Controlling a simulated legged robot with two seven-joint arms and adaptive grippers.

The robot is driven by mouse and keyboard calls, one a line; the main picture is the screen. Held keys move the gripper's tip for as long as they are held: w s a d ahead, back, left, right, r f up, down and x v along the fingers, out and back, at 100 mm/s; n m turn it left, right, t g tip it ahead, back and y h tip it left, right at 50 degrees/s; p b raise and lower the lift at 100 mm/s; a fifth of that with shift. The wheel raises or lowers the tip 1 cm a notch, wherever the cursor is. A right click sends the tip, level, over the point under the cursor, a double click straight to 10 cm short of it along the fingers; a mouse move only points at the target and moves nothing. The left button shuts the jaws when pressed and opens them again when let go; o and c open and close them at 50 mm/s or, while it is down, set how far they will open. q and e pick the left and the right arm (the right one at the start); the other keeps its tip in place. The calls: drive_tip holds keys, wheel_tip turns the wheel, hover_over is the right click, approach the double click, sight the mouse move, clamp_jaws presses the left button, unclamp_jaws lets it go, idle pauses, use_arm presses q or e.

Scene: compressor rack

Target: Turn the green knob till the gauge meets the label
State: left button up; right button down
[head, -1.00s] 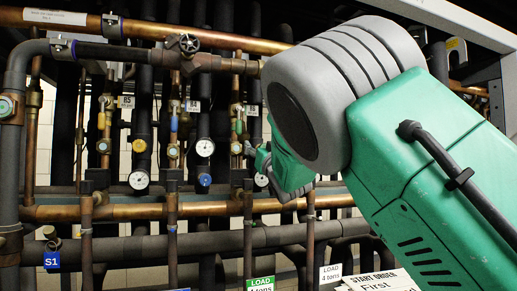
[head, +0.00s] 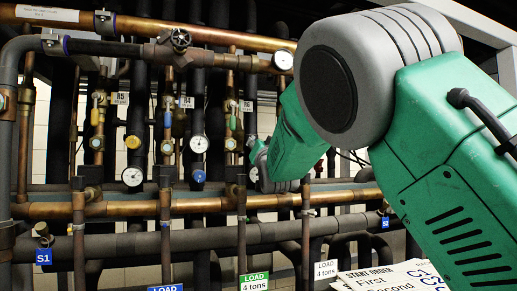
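A small green knob (head: 231,123) shows on the right-hand copper valve line, below a small tag (head: 246,106). A white gauge (head: 199,144) sits to its left, and another gauge (head: 252,174) lower right is partly hidden by my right arm. I cannot read the needles or tell which label belongs to the gauge. My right arm reaches in from the right; its gripper (head: 260,155) is small, edge-on and partly hidden by its own links, just right of and below the knob. Contact is not visible. My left gripper is not in view.
A gauge (head: 283,61) stands by the upper copper pipe, near my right arm. Horizontal pipes (head: 110,209) cross below the valves. A white "START ORDER" sign (head: 360,280) and a green LOAD label (head: 254,281) are at the bottom.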

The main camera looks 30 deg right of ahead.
drive_tip(key=shift+w+f+m+g+h, duration=0.1)
drive_tip(key=shift+f+m+g+h, duration=0.15)
drive_tip(key=shift+m, duration=0.5)
drive_tip(key=shift+f+m+g+h, duration=0.1)
drive_tip(key=shift+m+g+h, duration=0.2)
drive_tip(key=shift+m, duration=0.45)
drive_tip(key=shift+f, duration=0.1)
drive_tip(key=c, duration=1.2)
unclamp_jaws()
drive_tip(key=shift+r+h, duration=0.25)
drive_tip(key=shift+s, duration=0.3)
drive_tip(key=v, duration=1.1)
drive_tip(key=shift+a+f, duration=0.25)
